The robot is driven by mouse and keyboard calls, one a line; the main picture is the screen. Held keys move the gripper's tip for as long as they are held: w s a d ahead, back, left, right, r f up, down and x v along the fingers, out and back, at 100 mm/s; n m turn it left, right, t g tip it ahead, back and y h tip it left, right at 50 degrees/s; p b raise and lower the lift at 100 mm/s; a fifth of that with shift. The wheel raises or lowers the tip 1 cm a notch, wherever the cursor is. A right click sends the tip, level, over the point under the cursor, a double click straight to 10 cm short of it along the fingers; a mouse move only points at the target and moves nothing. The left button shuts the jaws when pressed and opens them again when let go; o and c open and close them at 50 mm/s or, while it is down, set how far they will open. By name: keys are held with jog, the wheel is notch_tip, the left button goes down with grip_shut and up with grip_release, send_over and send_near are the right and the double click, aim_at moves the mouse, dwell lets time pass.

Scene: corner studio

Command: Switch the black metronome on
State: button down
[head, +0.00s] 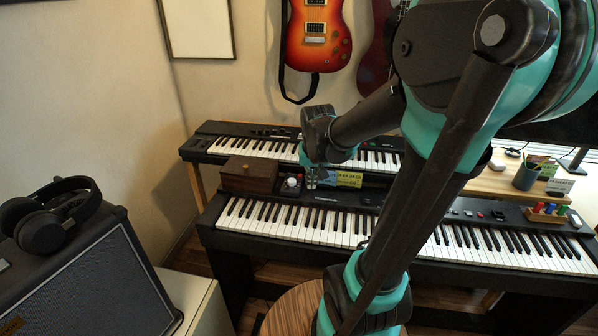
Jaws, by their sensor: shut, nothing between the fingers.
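My gripper (311,183) points down over the back of the front keyboard (225,222), with its fingertips shut and empty. Just left of the fingertips, a small dark thing with a pale round part (291,185) stands on the keyboard's top panel. It is too small to tell whether it is the black metronome or whether it is on. A gap between it and the fingertips is hard to judge. No other thing in view is clearly a metronome, and my arm hides part of the keyboard's top.
A brown wooden box (248,175) stands left of the small dark thing. Yellow and blue cards (348,179) stand to its right. A second keyboard (225,145) is behind. An amplifier (90,275) with headphones (45,222) is at left. A round wooden stool (292,308) is in front.

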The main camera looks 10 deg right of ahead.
aim_at(299, 176)
jog(key=w+r+m, duration=0.1)
jog(key=w+r, duration=0.2)
jog(key=w, duration=0.4)
jog(key=w+a+r+m+g, duration=0.1)
jog(key=w+r, duration=0.3)
jog(key=w, duration=0.3)
jog(key=shift+w+a+m+h, duration=0.15)
jog(key=shift+w+m+h, duration=0.15)
jog(key=shift+w, duration=0.05)
jog(key=shift+f, duration=0.15)
jog(key=x, duration=1.2)
jog(key=shift+s+a+f, duration=0.1)
jog(key=shift+s+f, duration=0.25)
jog(key=shift+f, duration=0.55)
jog(key=shift+s+a+f, duration=0.15)
jog(key=shift+s+f, duration=0.1)
jog(key=shift+f, duration=0.2)
jog(key=shift+w+r, duration=0.1)
